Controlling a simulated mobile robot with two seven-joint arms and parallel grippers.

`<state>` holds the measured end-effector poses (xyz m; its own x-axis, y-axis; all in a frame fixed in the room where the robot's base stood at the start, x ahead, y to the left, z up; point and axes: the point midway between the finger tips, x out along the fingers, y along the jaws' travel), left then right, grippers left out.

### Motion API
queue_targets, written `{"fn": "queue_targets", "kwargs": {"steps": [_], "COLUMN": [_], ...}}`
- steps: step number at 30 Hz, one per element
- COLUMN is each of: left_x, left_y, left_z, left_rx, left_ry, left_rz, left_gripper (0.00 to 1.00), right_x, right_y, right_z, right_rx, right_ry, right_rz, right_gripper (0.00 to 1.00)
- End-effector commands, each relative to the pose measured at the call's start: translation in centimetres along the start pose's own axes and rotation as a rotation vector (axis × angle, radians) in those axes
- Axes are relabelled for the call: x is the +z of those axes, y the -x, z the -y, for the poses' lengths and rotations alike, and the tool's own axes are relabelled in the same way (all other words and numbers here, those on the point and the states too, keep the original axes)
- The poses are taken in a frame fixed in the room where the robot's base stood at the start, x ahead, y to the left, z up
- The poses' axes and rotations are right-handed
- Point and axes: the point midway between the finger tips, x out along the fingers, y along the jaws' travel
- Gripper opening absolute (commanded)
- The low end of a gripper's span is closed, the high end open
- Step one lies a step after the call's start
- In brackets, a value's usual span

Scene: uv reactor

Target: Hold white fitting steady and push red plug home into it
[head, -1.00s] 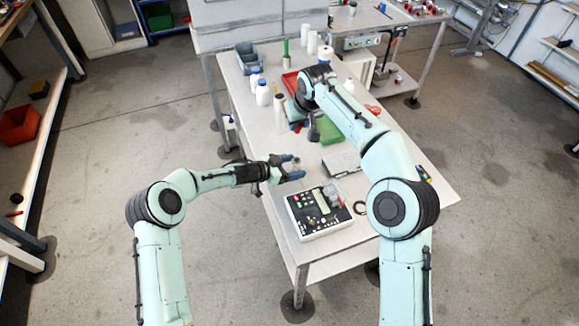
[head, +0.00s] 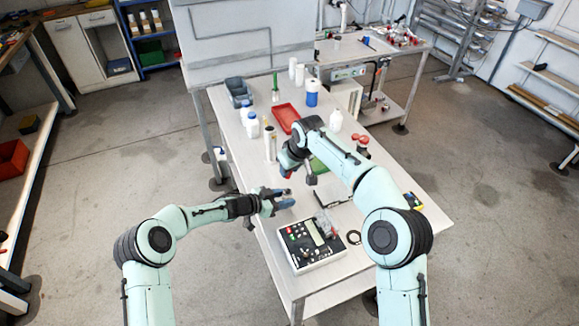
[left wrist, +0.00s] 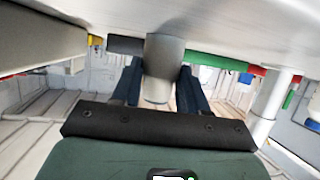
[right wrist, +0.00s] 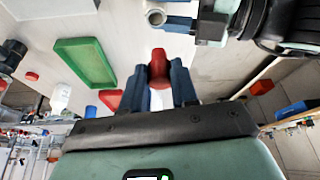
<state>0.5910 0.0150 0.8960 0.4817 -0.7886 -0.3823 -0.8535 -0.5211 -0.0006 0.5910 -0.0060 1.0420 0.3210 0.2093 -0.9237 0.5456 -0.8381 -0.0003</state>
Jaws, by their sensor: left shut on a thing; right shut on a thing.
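My left gripper (head: 283,200) is shut on the white fitting, above the near left part of the table. In the left wrist view the fitting (left wrist: 163,65) is a pale, plain cylinder between the blue fingers. In the right wrist view its round open end (right wrist: 156,18) shows at the top. My right gripper (head: 288,167) is shut on the red plug (right wrist: 158,66), which stands out beyond its fingertips. The plug is apart from the fitting, with a clear gap between them in the right wrist view. In the head view the fitting is mostly hidden by the fingers.
A control box (head: 311,244) with buttons sits at the table's near end, beside a black ring (head: 354,237). A green tray (right wrist: 86,62) lies under my right arm. A red tray (head: 285,117) and several bottles stand farther back.

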Motion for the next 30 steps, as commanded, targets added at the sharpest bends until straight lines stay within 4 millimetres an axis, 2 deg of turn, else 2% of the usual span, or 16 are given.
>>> {"fn": "queue_targets", "kwargs": {"steps": [5, 21, 30], "left_x": [0.0, 0.0, 0.0], "left_y": [0.0, 0.0, 0.0], "left_z": [0.0, 0.0, 0.0], "left_rx": [0.000, 0.000, 0.000], "left_ry": [0.000, 0.000, 0.000], "left_rz": [0.000, 0.000, 0.000], "left_gripper": [0.12, 0.12, 0.12], "right_x": [0.2, 2.0, 2.2], "right_y": [-0.5, -4.7, -5.3], "right_z": [0.0, 0.0, 0.0], "right_rx": [0.001, 0.001, 0.001], "right_ry": [0.000, 0.000, -0.001], "right_rz": [0.002, 0.001, 0.000], "right_gripper": [0.01, 0.01, 0.01]}}
